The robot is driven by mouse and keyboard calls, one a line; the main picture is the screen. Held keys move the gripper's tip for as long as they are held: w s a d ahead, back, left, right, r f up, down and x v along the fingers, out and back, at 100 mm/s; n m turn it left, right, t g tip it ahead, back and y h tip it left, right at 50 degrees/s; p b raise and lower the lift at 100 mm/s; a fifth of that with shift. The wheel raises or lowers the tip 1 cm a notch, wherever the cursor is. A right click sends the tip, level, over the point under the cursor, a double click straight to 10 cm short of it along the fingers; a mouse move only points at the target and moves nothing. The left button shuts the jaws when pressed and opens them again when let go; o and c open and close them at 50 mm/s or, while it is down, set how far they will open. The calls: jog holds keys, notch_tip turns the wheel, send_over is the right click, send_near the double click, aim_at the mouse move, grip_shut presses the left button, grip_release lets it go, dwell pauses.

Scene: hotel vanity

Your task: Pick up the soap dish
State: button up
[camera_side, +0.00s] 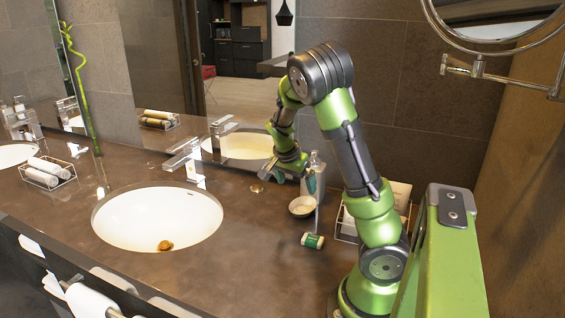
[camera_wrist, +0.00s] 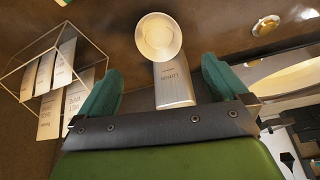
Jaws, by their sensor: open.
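The soap dish (camera_side: 302,207) looks like a small round pale bowl standing on the brown counter, just in front of a soap bottle (camera_side: 316,170). In the wrist view the dish (camera_wrist: 159,36) is seen from above at top centre, with the labelled bottle (camera_wrist: 174,86) just below it. My gripper (camera_side: 296,180) is open, with its teal fingers above and behind the dish. In the wrist view the gripper (camera_wrist: 162,70) has the bottle showing between its spread fingers, and the dish lies beyond the fingertips in the picture. Nothing is held.
A wire rack (camera_side: 346,230) with packets stands right of the dish, partly behind my arm; it also shows in the wrist view (camera_wrist: 52,45). A small green-and-white item (camera_side: 313,241) lies in front. The sink (camera_side: 157,219) is left, with the tap (camera_side: 184,152) behind it.

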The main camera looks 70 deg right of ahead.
aim_at(304, 209)
jog(key=x, duration=1)
jog(key=shift+d+f, duration=0.15)
jog(key=shift+f, duration=0.1)
jog(key=shift+c, duration=0.3)
jog(key=c, duration=1.1)
jog(key=shift+r, duration=0.15)
